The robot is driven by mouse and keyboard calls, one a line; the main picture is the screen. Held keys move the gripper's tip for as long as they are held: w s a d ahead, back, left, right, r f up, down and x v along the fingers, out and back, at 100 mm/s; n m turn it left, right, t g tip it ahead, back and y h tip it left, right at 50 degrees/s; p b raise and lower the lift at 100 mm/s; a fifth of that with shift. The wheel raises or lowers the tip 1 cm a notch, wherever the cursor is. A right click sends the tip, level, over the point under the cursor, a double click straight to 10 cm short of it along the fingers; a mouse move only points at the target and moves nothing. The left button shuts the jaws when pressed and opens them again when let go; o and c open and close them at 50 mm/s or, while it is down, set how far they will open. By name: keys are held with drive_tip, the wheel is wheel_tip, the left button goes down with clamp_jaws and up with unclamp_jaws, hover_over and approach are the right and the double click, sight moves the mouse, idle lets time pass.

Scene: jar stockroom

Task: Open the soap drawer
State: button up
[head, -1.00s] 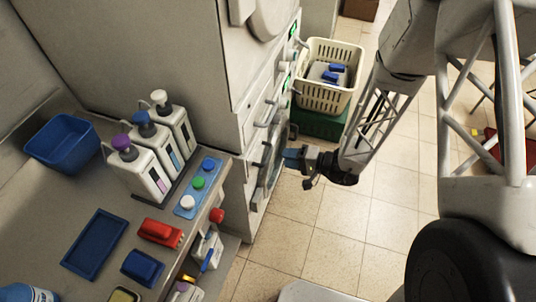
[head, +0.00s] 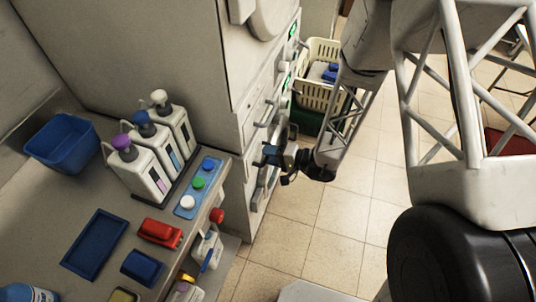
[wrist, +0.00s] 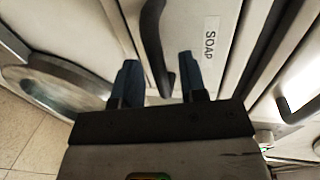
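The soap drawer (wrist: 190,20) shows in the wrist view as a pale front with a white "SOAP" label (wrist: 211,40). Its dark bar handle (wrist: 152,40) runs down the picture and reaches between my two blue fingers. My gripper (wrist: 158,80) is open, with one finger on each side of the handle and a visible gap at both. In the head view my gripper (head: 270,154) is at the machine front, its fingertips close to the panel. There the drawer front is partly hidden and its label cannot be read.
A round door (wrist: 50,90) is left of the drawer in the wrist view. Another handle (wrist: 300,108) is at the right. A cream basket (head: 318,95) stands beyond my gripper. The counter at left holds pump bottles (head: 140,170). The tiled floor (head: 330,235) is clear.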

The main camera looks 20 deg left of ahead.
drive_tip(key=shift+a+f, duration=0.1)
drive_tip(key=shift+a, duration=0.35)
clamp_jaws()
